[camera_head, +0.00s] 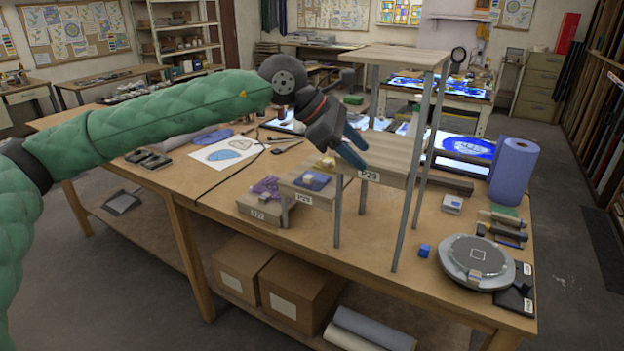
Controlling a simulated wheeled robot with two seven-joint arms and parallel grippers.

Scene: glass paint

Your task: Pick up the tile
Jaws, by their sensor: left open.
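Small flat pieces that look like tiles lie on stepped wooden stands in the middle of the table. A purple one (266,187) is on the lowest stand (262,211), and a blue one (312,182) is on the middle stand (320,199). A small cream-yellow piece (326,162) shows near the higher stand (385,160). I cannot tell which piece is the tile. My left gripper (359,153) is open, with its blue fingers tilted down over the higher stand and apart from the blue piece. Nothing shows between the fingers. My right gripper is out of view.
A tall wooden stand (398,56) rises close to the right of my left gripper. Bare table lies in front of the stands.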

